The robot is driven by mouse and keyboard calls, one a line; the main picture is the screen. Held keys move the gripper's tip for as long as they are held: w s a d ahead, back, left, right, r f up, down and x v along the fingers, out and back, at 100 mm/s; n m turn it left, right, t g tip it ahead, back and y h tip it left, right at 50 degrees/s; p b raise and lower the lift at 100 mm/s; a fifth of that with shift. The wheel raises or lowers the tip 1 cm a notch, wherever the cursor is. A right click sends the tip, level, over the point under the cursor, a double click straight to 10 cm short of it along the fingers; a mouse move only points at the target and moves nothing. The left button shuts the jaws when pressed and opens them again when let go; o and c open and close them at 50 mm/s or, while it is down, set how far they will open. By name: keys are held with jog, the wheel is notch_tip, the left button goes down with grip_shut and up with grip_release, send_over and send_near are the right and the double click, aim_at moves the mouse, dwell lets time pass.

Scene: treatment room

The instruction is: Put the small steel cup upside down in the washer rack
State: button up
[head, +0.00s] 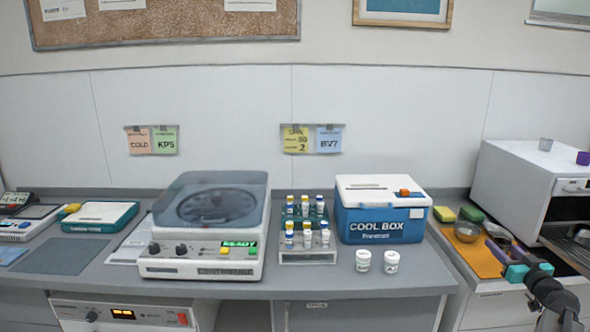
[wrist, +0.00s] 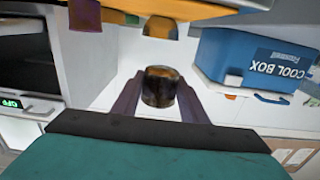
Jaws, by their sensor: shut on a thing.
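My gripper (wrist: 158,98) is shut on a small, dark, shiny metal cup (wrist: 160,88), held between its two fingers in the wrist view. Which way its mouth faces I cannot tell. In the head view my gripper (head: 505,250) is over the right counter; a silvery shape (head: 498,231) is at its fingertips, partly hidden. The white washer (head: 520,185) stands open at the right, with a metallic piece (head: 582,236) low in its opening. The rack itself I cannot make out clearly. A small grey cup (head: 545,144) sits on top of the washer.
A steel bowl (head: 467,232) lies on the orange mat (head: 480,258), near yellow (head: 444,214) and green (head: 472,213) sponges. The blue cool box (head: 382,225) and two white jars (head: 391,262) stand to the left.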

jog(key=m, duration=0.5)
jog(key=m+p, duration=0.1)
jog(key=m, duration=0.4)
jog(key=shift+p, duration=0.35)
jog(key=m+p, duration=0.1)
jog(key=m, duration=0.3)
jog(key=shift+r+m+p, duration=0.1)
jog(key=shift+m+p, duration=0.2)
jog(key=shift+p, duration=0.1)
jog(key=shift+m+p, duration=0.8)
jog(key=shift+m, duration=0.9)
